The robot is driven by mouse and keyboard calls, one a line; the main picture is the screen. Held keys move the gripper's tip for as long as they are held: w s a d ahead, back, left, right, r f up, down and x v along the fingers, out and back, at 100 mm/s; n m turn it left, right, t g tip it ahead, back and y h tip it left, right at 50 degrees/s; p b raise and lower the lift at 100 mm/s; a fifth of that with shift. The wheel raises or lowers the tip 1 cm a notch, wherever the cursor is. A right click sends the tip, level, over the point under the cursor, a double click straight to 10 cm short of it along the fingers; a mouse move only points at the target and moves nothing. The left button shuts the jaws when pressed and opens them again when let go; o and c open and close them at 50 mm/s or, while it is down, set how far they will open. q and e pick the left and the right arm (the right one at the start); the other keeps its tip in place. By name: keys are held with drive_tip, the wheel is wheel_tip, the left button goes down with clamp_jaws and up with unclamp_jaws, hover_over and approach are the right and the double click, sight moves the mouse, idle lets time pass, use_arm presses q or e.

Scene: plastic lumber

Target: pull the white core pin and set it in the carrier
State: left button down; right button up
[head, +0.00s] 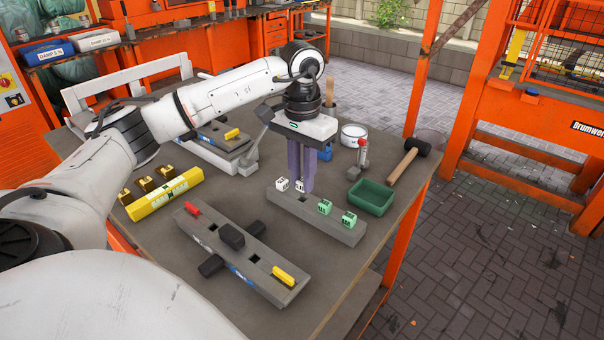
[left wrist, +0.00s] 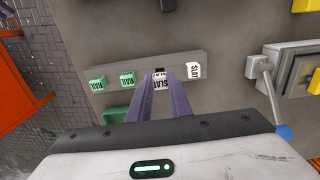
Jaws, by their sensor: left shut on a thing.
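My left gripper (head: 301,184) points down over a grey bar (head: 294,205) on the table and is shut on a white block marked SLAT (left wrist: 158,78). A dark slot shows beside this block in the left wrist view; I cannot tell whether the block is still seated. A second white SLAT block (head: 282,184) stands in the bar beside the fingers. Two green RAIL blocks (head: 324,207) (head: 349,220) stand further along it. Which piece is the carrier is not clear. My right gripper is not in view.
A grey beam (head: 205,230) with red and yellow pins lies in front. A yellow block (head: 165,198) with brass pieces is at left. A green tray (head: 371,197), a red-knobbed lever (head: 361,152), a mallet (head: 407,162) and a white tin (head: 354,134) are right of the gripper.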

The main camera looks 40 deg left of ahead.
use_arm(q)
drive_tip(key=shift+f, duration=0.2)
idle(0.7)
drive_tip(key=shift+f+b, duration=0.4)
drive_tip(key=shift+f, duration=0.25)
drive_tip(key=shift+f+b, duration=0.4)
drive_tip(key=shift+f, duration=0.25)
idle(0.3)
drive_tip(key=c, duration=1.2)
unclamp_jaws()
drive_tip(key=shift+o, duration=0.2)
drive_tip(key=shift+r+p, duration=2.85)
drive_tip(key=shift+r, duration=0.75)
